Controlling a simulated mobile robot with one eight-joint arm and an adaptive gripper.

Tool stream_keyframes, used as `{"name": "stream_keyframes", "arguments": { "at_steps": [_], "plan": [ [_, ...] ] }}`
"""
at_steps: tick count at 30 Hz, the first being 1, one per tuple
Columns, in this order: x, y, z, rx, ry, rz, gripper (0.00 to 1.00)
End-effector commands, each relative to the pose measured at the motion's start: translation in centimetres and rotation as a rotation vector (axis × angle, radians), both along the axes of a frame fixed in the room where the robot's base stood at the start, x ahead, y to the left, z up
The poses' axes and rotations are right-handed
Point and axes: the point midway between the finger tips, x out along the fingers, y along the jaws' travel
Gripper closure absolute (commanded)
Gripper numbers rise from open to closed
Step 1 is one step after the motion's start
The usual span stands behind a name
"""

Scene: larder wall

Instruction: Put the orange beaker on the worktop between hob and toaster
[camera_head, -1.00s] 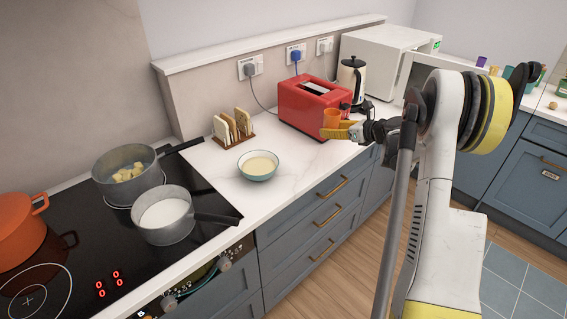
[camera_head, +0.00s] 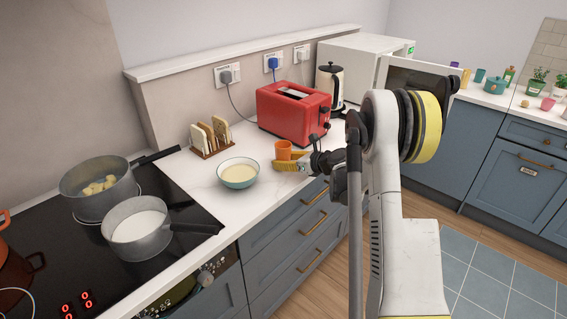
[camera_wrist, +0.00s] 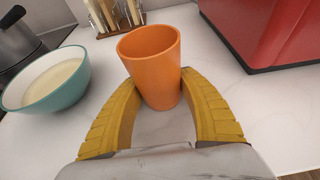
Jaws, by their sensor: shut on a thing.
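The orange beaker (camera_head: 283,151) is upright between the yellow fingers of my gripper (camera_head: 290,163). In the wrist view the beaker (camera_wrist: 152,65) stands between both curved fingers (camera_wrist: 163,108), which are shut on it. It is at or just above the white worktop (camera_head: 213,184); I cannot tell if its base touches. The red toaster (camera_head: 292,112) is just behind it, and also shows at the upper right of the wrist view (camera_wrist: 265,35). The black hob (camera_head: 181,205) is at the left with pans on it.
A teal bowl of pale liquid (camera_head: 238,173) stands left of the beaker, apart from it. A toast rack (camera_head: 211,137) stands behind the bowl. A kettle (camera_head: 329,85) and an open microwave (camera_head: 365,50) are beyond the toaster. Bare worktop shows around the bowl.

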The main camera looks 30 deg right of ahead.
Motion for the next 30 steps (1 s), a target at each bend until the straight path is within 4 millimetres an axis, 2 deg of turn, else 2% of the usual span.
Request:
{"name": "stream_keyframes", "arguments": {
  "at_steps": [6,7,9,20,23,30],
  "plan": [
    [0.0,0.0,-0.4,0.000,0.000,0.000,0.93],
    [0.0,0.0,-0.3,0.000,0.000,0.000,0.49],
    [0.0,0.0,-0.2,0.000,0.000,0.000,0.33],
    [0.0,0.0,0.3,0.000,0.000,0.000,0.33],
    [-1.2,-0.6,0.8,0.001,0.000,-0.001,0.33],
    [-5.9,-2.3,3.0,0.001,0.000,-0.004,0.33]
  ]
}}
